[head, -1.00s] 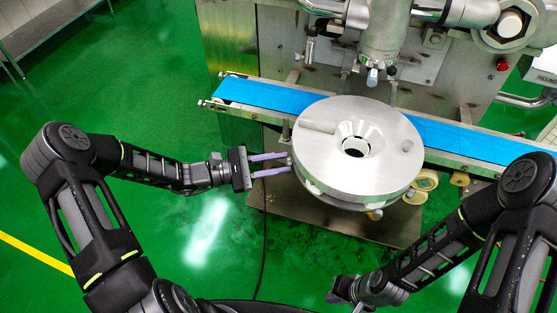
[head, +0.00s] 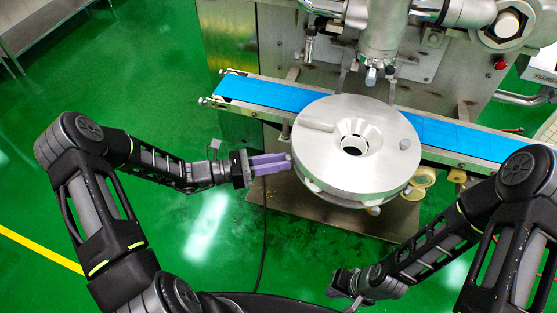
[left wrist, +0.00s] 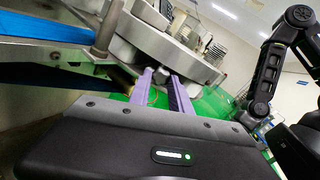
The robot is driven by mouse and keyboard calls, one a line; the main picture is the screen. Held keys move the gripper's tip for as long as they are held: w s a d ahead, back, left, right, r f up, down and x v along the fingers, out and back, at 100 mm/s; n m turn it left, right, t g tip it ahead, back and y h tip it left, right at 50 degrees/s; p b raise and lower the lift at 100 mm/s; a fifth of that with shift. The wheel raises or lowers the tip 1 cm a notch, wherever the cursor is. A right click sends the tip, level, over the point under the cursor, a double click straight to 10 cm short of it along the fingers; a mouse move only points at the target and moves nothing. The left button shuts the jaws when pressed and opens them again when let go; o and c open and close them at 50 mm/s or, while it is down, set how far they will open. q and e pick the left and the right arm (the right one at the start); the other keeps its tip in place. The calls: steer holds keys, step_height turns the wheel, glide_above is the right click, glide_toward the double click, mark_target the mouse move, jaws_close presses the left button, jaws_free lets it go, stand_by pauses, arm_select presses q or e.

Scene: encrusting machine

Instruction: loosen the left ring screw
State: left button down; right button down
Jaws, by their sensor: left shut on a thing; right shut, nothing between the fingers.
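The left ring screw (left wrist: 161,75) is a small grey knob on the rim of the round metal disc (head: 325,160), which also shows from below in the left wrist view (left wrist: 165,45). My left gripper (head: 288,161) is at the disc's left edge, with its purple fingers pointing right. In the left wrist view its two fingertips (left wrist: 162,73) are on either side of the screw, shut on it. My right gripper (head: 335,284) is low in the picture, shut and empty, away from the disc.
The blue conveyor belt (head: 255,95) runs behind the disc, and the machine's metal body (head: 275,50) stands beyond it. The nozzle (head: 372,75) hangs close behind the disc. The green floor (head: 190,60) is clear to the left.

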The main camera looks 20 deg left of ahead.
arm_select(q)
steer(key=shift+f, duration=0.1)
stand_by(0.3)
steer(key=c, duration=1.2)
jaws_free()
steer(key=shift+a, duration=0.1)
steer(key=b+v, duration=0.2)
steer(key=v, duration=0.5)
steer(key=shift+s+a, duration=0.25)
steer(key=shift+a, duration=0.05)
